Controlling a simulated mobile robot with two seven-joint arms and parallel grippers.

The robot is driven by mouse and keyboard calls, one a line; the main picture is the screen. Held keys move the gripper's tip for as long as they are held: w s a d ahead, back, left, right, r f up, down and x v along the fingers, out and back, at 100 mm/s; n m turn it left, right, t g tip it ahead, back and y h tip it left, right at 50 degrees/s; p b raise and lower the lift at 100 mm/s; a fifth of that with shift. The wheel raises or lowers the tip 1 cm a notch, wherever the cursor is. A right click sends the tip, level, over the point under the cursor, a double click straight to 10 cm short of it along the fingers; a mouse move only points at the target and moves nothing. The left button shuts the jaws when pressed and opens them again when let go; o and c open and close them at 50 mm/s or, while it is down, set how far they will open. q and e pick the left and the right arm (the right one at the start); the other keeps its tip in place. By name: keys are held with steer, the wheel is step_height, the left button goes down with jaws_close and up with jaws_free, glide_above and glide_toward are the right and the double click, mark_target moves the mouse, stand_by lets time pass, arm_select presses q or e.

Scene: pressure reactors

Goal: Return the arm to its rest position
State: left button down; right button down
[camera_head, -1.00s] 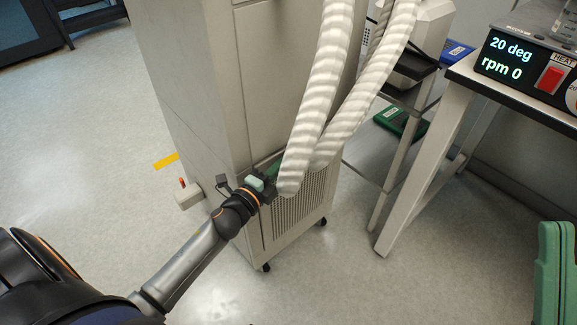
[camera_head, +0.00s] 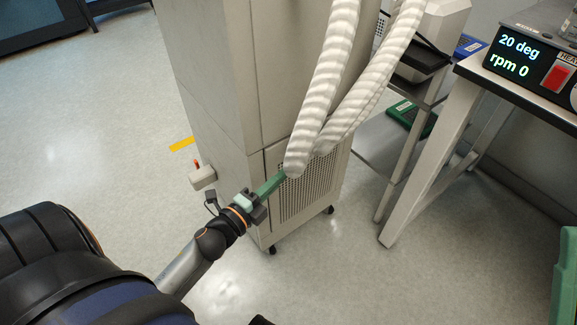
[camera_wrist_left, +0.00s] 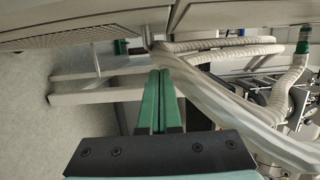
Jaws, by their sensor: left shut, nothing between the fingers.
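My left gripper (camera_head: 268,188) reaches in from the lower left in the head view, in front of the tall grey cabinet (camera_head: 215,90). Its green fingers are together and empty, and they also show in the left wrist view (camera_wrist_left: 158,98). In the head view the fingertips are close to the lower end of the white ribbed hoses (camera_head: 318,110); I cannot tell whether they touch. My right gripper is not in view.
A small box with a red-orange switch (camera_head: 202,177) sticks out from the cabinet's left side. A bench (camera_head: 440,160) with a heater display (camera_head: 516,57) stands at the right. A green case (camera_head: 567,270) is at the lower right edge. Floor on the left is open.

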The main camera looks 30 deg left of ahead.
arm_select(q)
steer(key=shift+s, duration=0.3)
